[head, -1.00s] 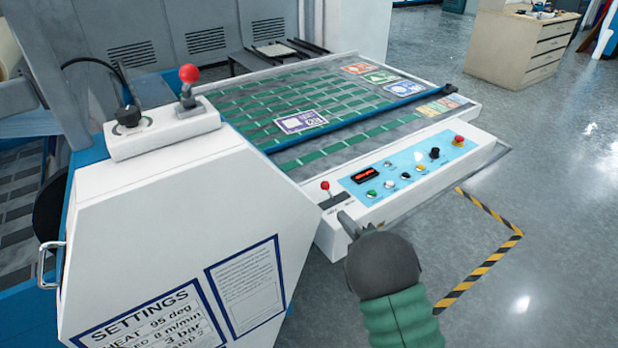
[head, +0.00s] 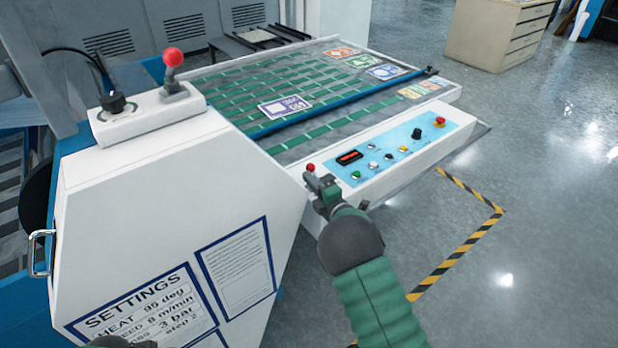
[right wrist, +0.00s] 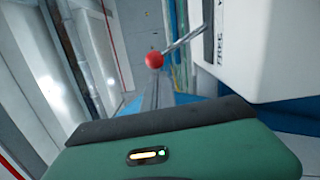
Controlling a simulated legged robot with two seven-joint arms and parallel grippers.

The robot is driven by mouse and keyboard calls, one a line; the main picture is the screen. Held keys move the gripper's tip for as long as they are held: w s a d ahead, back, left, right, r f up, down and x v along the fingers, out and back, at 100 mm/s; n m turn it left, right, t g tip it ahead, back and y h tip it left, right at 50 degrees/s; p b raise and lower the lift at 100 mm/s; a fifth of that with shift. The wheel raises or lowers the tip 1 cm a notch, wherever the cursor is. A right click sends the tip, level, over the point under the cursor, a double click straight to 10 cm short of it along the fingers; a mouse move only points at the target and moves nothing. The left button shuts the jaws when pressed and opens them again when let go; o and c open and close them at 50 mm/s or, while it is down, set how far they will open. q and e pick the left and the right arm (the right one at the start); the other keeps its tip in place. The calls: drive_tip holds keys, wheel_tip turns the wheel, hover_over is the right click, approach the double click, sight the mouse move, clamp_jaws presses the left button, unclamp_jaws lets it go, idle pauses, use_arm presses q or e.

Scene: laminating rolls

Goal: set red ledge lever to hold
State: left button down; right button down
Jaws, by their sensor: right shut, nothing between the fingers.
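The small red-knobbed lever (head: 310,167) stands at the left end of the control ledge, and my right gripper partly covers its base. In the right wrist view its red ball (right wrist: 154,60) sits on a thin metal rod running to a dark slotted plate (right wrist: 209,35) on a white face.
A larger red-knobbed lever (head: 172,65) and a black knob (head: 113,102) stand on the white cabinet (head: 150,210) at left. The blue control panel (head: 395,150) with buttons lies right of the small lever. The floor (head: 540,230) at right is free.

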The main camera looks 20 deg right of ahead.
drive_tip(key=shift+w+r, duration=0.1)
drive_tip(key=shift+w, duration=0.35)
drive_tip(key=shift+w+d+r+m+p, duration=0.3)
drive_tip(key=shift+d+r+m, duration=0.25)
drive_tip(key=shift+m, duration=0.35)
use_arm(q)
drive_tip(key=shift+a+r+p, duration=0.15)
drive_tip(key=shift+r+p, duration=0.25)
drive_tip(key=shift+r, duration=0.35)
use_arm(e)
drive_tip(key=w+d+r+m, duration=0.1)
drive_tip(key=w+d+m, duration=0.1)
drive_tip(key=d+m, duration=0.5)
drive_tip(key=shift+w+r+g, duration=0.15)
drive_tip(key=shift+w+g, duration=0.05)
drive_tip(key=shift+g, duration=0.2)
use_arm(q)
drive_tip(key=shift+a, duration=0.1)
use_arm(e)
drive_tip(key=shift+d, duration=0.2)
use_arm(q)
drive_tip(key=shift+s+f, duration=0.1)
